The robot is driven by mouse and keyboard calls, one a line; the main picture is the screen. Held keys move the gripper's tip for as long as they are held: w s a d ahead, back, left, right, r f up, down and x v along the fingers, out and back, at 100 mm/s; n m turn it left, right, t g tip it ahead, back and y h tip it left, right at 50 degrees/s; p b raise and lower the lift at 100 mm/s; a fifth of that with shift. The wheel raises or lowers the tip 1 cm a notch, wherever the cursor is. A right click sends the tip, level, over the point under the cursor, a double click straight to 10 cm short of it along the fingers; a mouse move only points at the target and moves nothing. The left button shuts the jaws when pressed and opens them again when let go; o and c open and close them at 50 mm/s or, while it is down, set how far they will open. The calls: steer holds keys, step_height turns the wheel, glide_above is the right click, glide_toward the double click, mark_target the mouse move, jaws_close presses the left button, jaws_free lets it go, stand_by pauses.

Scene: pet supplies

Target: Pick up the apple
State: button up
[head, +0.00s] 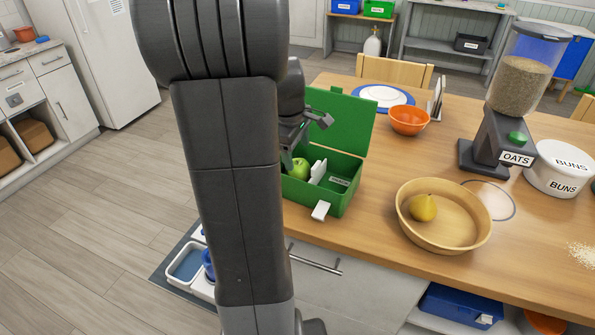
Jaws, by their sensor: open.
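A green apple (301,168) sits inside the open green box (325,199) on the wooden table, in its left compartment. A white divider stands just right of the apple. My gripper (304,129) is open just above the apple, at the box's left side. My own arm hides part of the gripper and the left side of the box. I cannot tell whether the fingers touch the apple.
The box's raised green lid (345,118) stands behind the apple. A wooden bowl (470,235) with a yellow pear (423,208), an orange bowl (409,119), an oats dispenser (500,140) and a white buns tin (560,168) stand to the right.

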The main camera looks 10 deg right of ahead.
mark_target(298, 164)
steer(key=x, duration=0.7)
steer(key=shift+a+f, duration=0.2)
steer(key=c, duration=0.8)
steer(key=shift+r, duration=0.1)
steer(key=shift+c, duration=0.2)
